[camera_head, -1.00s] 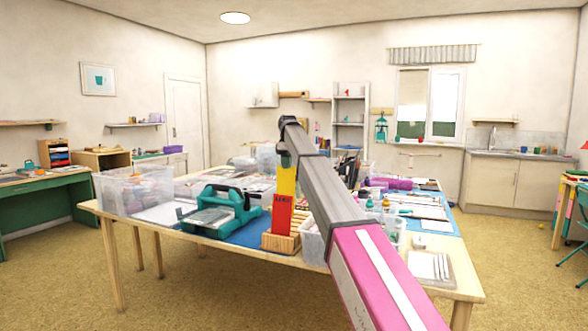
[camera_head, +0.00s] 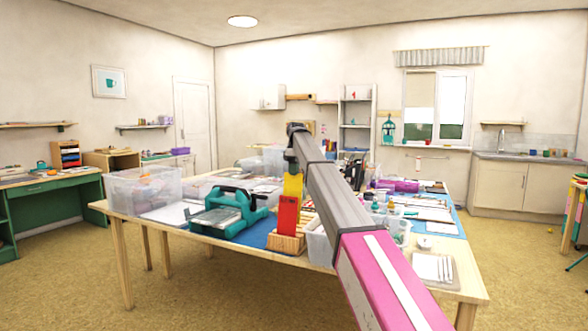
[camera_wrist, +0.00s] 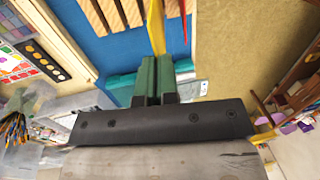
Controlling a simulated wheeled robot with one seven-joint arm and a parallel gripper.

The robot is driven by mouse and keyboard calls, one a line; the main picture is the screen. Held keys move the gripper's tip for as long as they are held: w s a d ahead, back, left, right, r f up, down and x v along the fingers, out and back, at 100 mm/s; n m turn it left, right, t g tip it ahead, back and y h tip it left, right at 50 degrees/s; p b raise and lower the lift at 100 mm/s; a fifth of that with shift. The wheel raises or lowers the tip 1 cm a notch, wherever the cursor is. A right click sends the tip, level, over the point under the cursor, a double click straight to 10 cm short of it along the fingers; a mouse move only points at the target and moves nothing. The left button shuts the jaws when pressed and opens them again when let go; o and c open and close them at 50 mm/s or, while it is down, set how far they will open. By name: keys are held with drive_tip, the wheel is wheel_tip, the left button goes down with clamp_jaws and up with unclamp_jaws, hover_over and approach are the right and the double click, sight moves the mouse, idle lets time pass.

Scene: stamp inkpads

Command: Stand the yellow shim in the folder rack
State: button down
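The yellow shim (camera_head: 293,185) is a narrow upright piece below my gripper (camera_head: 292,165) in the head view. In the wrist view, my gripper's green fingers (camera_wrist: 156,78) are shut on the yellow shim (camera_wrist: 155,25), which extends out past their tips. The folder rack (camera_head: 287,243) is a slatted wooden stand near the table's front edge. A red piece (camera_head: 288,215) stands upright in it and hides the lower part of the shim. The rack's slats (camera_wrist: 105,14) show at the top of the wrist view. I cannot tell whether the shim's lower end is between slats.
A teal press (camera_head: 222,212) stands left of the rack on a blue mat (camera_head: 256,236). A clear bin (camera_head: 318,245) stands close on the rack's right. A larger clear box (camera_head: 145,190) is at the table's left end.

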sight(293, 177)
drive_tip(key=shift+s+a+f, duration=0.1)
drive_tip(key=shift+s+f, duration=0.05)
drive_tip(key=shift+f, duration=1.2)
drive_tip(key=shift+s+a+f, duration=0.1)
drive_tip(key=shift+s+f, duration=0.1)
drive_tip(key=shift+f, duration=1.15)
drive_tip(key=shift+s+f, duration=0.15)
drive_tip(key=shift+f, duration=1.2)
drive_tip(key=c, duration=1.3)
unclamp_jaws()
drive_tip(key=shift+r, duration=0.15)
drive_tip(key=shift+w+d+r, duration=0.1)
drive_tip(key=shift+w+r, duration=0.05)
drive_tip(key=shift+r, duration=1.05)
drive_tip(key=shift+w+r, duration=0.15)
drive_tip(key=shift+r, duration=1)
drive_tip(key=shift+r, duration=0.1)
